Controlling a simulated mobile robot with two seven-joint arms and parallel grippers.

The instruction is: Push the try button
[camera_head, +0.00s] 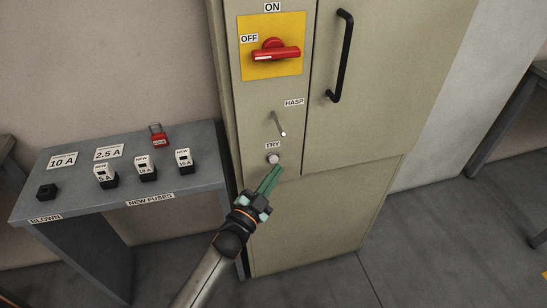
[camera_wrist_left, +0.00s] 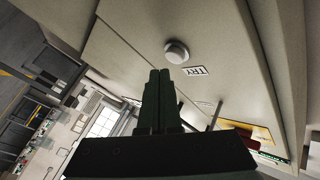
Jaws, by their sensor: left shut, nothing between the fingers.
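The try button (camera_head: 273,158) is a small round pale button on the beige cabinet front, just under a TRY label (camera_head: 272,146). In the left wrist view the button (camera_wrist_left: 176,51) stands out from the panel beside its label (camera_wrist_left: 195,71). My left gripper (camera_head: 279,170) has green fingers, shut with nothing between them. Its fingertips are just below and right of the button in the head view. In the left wrist view the fingertips (camera_wrist_left: 160,72) point toward the panel near the button, with a small gap seeming to show. My right gripper is not in view.
Above the button are a hasp lever (camera_head: 277,124) and a red rotary switch (camera_head: 275,51) on a yellow plate. A black door handle (camera_head: 340,55) is at right. A grey table (camera_head: 125,185) at left holds several fuses and a red padlock (camera_head: 158,136).

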